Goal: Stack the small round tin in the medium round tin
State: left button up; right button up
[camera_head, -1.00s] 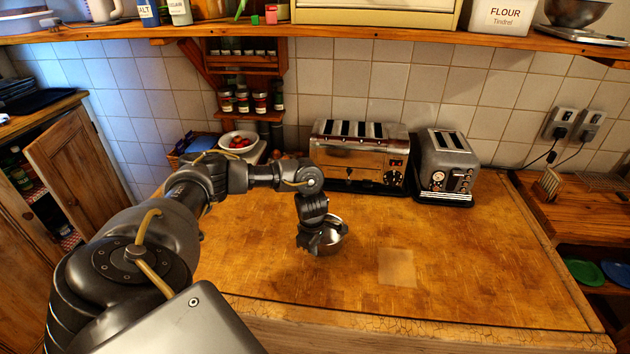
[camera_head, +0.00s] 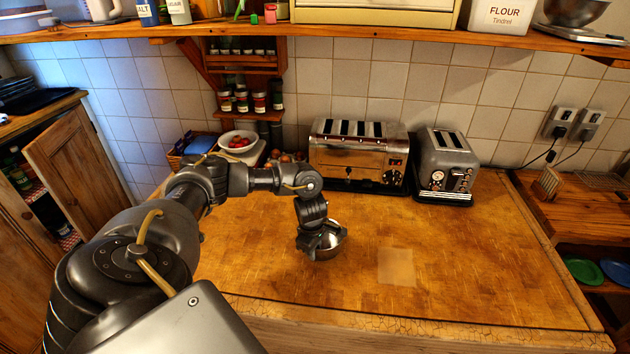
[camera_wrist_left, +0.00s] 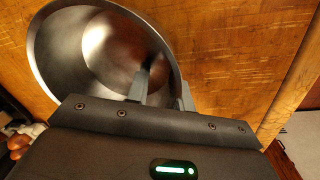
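A shiny round metal tin (camera_head: 333,240) shows on or just above the wooden counter in the head view, partly hidden by my left gripper (camera_head: 322,246). The wrist view looks into this tin (camera_wrist_left: 70,50), and its rim and inside are plain. My left gripper (camera_wrist_left: 163,88) is at the tin's near wall, one finger inside the tin and the other outside. A gap shows between the fingers, so it appears open around the wall. I cannot make out a second tin separately, nor tell whether one sits under or inside this one. My right gripper is not in view.
A wide toaster (camera_head: 358,155) and a smaller toaster (camera_head: 446,165) stand at the back of the counter (camera_head: 480,260). A white bowl of red fruit (camera_head: 238,142) is at the back left. The counter's right and front right are clear.

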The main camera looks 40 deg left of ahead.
pick_arm(q)
jog(key=r, duration=0.7)
jog(key=s+r, duration=0.1)
jog(key=r, duration=0.3)
jog(key=shift+d, duration=0.15)
jog(key=shift+s+r, duration=0.1)
jog(key=shift+r, duration=0.45)
jog(key=shift+o, duration=0.5)
